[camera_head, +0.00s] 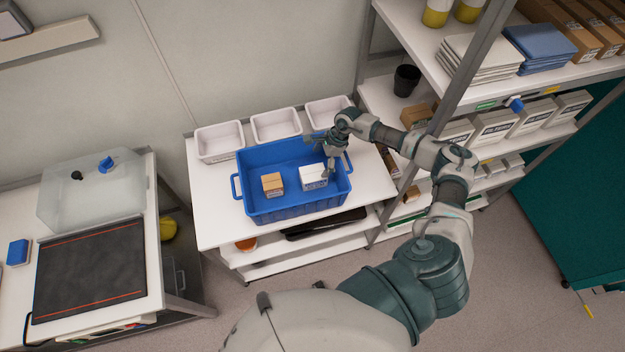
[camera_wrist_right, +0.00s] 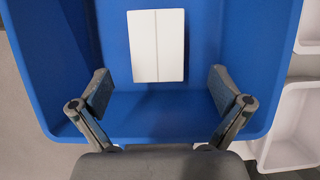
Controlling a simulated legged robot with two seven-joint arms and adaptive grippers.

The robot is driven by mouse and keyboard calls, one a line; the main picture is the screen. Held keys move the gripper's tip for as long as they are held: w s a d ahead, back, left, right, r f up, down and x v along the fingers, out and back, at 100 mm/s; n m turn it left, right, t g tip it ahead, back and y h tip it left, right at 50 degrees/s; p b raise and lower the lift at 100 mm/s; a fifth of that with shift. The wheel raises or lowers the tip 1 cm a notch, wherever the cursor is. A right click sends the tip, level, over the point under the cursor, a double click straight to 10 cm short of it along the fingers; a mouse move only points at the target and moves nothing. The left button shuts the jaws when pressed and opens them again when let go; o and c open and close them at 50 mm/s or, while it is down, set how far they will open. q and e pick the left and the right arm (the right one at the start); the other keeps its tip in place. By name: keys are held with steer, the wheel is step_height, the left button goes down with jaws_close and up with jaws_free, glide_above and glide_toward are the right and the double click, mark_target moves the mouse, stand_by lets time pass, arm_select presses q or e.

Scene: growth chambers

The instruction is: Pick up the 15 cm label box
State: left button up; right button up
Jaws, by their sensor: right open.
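A white label box (camera_head: 313,177) with dark print on its side lies in the right part of a blue crate (camera_head: 257,209). In the right wrist view the white box (camera_wrist_right: 156,46) shows from above, with a seam down its middle. My right gripper (camera_head: 329,168) is over the crate's right side, close to the white box. In the right wrist view the right gripper (camera_wrist_right: 160,90) is open, its fingers spread wider than the box and apart from it. A small brown box (camera_head: 272,184) sits to the left of the white one. Its size in centimetres cannot be read. My left gripper is not seen.
White trays (camera_head: 219,140) stand along the back of the white table (camera_head: 211,226). A shelf rack (camera_head: 466,88) with boxes and a black cup (camera_head: 406,80) stands on the right. A bench with a black mat (camera_head: 88,268) and a clear tub (camera_head: 92,196) is on the left.

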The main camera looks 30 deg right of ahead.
mark_target(315, 171)
steer(key=b+x, duration=0.1)
steer(key=x, duration=0.2)
steer(key=shift+f, duration=0.4)
steer(key=shift+a+f+b, duration=0.15)
steer(key=shift+f+b, duration=0.25)
steer(key=shift+f, duration=0.25)
steer(key=b+x, duration=0.1)
steer(key=x, duration=0.1)
steer(key=b+x, duration=0.1)
steer(key=x, duration=0.2)
steer(key=shift+a+r, duration=0.15)
steer(key=shift+a, duration=0.15)
steer(key=shift+r, duration=0.1)
steer(key=shift+c, duration=0.8)
steer(key=shift+s+d, duration=0.1)
steer(key=shift+d, duration=0.05)
steer(key=c, duration=1.1)
